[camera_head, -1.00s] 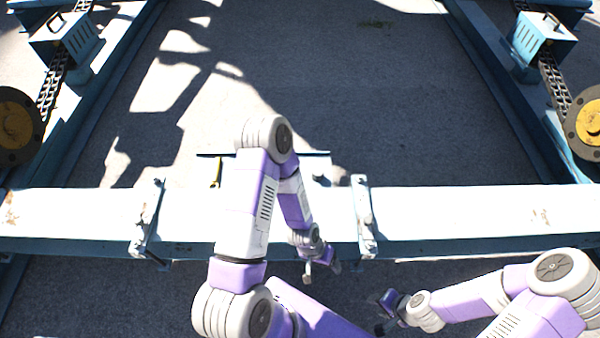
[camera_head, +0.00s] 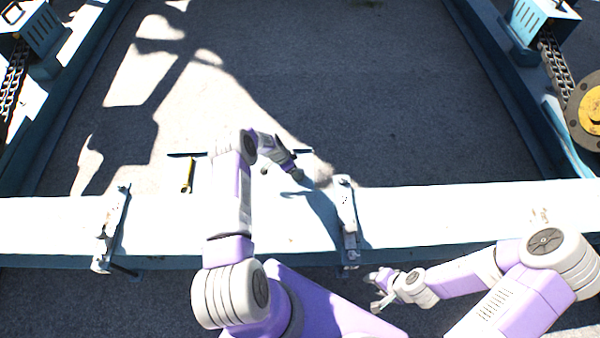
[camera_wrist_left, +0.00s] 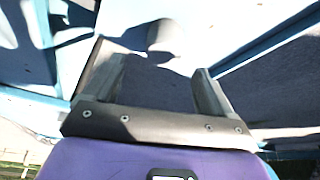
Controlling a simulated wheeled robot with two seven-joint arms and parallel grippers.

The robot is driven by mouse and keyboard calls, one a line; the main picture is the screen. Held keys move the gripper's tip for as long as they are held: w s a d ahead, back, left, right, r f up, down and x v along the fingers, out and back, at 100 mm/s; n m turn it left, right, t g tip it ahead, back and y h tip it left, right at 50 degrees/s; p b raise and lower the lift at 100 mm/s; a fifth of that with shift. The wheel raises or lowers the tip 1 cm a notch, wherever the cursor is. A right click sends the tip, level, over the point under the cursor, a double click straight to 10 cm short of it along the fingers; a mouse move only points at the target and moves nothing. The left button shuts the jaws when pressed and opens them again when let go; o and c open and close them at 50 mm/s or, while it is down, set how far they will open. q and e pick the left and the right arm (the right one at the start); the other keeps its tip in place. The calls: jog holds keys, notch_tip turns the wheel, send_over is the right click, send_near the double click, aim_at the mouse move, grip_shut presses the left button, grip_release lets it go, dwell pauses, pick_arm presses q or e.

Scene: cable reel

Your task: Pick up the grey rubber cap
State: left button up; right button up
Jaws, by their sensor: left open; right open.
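A small round grey shape that looks like the rubber cap (camera_wrist_left: 160,34) shows in the left wrist view, on a pale blue surface and partly in shadow. My left gripper (camera_wrist_left: 160,68) is open, its two fingers apart and empty. The cap is beyond the fingertips, roughly centred between them, with a gap left. In the head view my left wrist and gripper hang over the beam and hide the area under them, so I cannot make out the cap there. My right gripper (camera_head: 374,290) is open and empty, low in front of the beam.
A white-blue beam (camera_head: 440,215) crosses the view, with upright brackets (camera_head: 347,220) on it. Blue side rails and a yellow-centred flange (camera_head: 592,110) stand right. Open ground lies behind.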

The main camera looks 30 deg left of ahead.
pick_arm(q)
jog(key=b+x, duration=0.1)
jog(key=x, duration=0.1)
jog(key=b+x, duration=0.1)
jog(key=x, duration=0.1)
jog(key=b+x, duration=0.1)
jog(key=x, duration=0.2)
jog(key=shift+a+f+b, duration=0.2)
jog(key=shift+a+b, duration=0.1)
jog(key=shift+r, duration=0.1)
